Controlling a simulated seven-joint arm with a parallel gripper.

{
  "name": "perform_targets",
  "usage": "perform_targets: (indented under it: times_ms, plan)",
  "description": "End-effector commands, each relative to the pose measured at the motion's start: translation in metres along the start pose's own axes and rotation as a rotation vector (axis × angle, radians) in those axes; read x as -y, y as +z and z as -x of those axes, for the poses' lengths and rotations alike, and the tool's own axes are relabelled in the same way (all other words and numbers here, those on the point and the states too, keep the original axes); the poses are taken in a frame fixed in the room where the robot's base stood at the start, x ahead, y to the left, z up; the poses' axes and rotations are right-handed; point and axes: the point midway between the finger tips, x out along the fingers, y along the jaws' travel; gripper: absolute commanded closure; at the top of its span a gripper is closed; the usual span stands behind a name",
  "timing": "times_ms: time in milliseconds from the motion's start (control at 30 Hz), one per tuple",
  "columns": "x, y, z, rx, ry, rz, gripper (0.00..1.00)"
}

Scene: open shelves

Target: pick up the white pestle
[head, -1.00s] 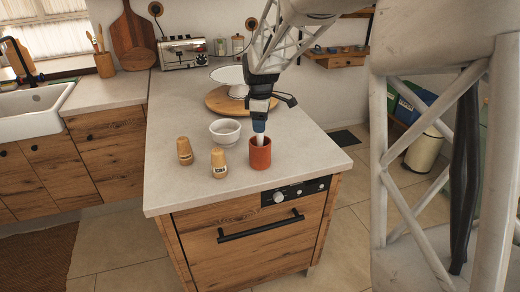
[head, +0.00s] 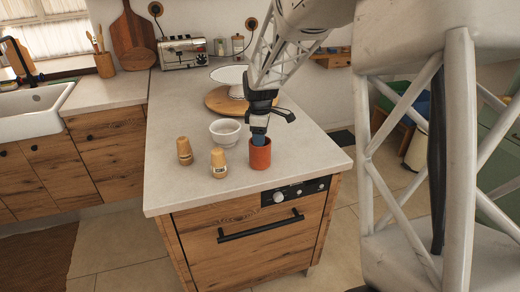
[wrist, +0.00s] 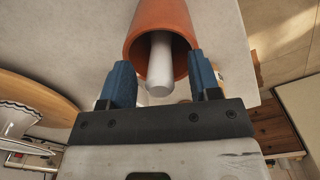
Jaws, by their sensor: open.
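The white pestle (wrist: 160,66) stands inside a terracotta-orange cup (head: 260,157) near the front right of the counter. In the wrist view its rounded end points toward my gripper from the mouth of the orange cup (wrist: 187,22). My gripper (wrist: 160,82) is open, with one blue finger on each side of the pestle's end. I cannot tell whether either finger touches it. In the head view my gripper (head: 259,138) is right above the cup and hides the pestle.
Two wooden shakers (head: 219,163) (head: 184,151) stand left of the cup. A white bowl (head: 225,131) is behind them. A round wooden board (head: 216,101) with a white stand lies farther back. The counter's front edge is close to the cup.

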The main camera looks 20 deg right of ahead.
Motion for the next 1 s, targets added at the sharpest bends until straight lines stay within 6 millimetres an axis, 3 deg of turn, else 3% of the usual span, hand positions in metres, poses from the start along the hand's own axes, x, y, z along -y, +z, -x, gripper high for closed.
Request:
perform_targets:
  times_ms: [467,800,1000]
  plan:
    - [-0.0001,0.0,0.0002,0.0,0.0,0.0,0.43]
    - [-0.0001,0.0,0.0002,0.0,0.0,0.0,0.95]
    - [-0.0002,-0.0001,0.0005,0.0,0.0,0.0,0.97]
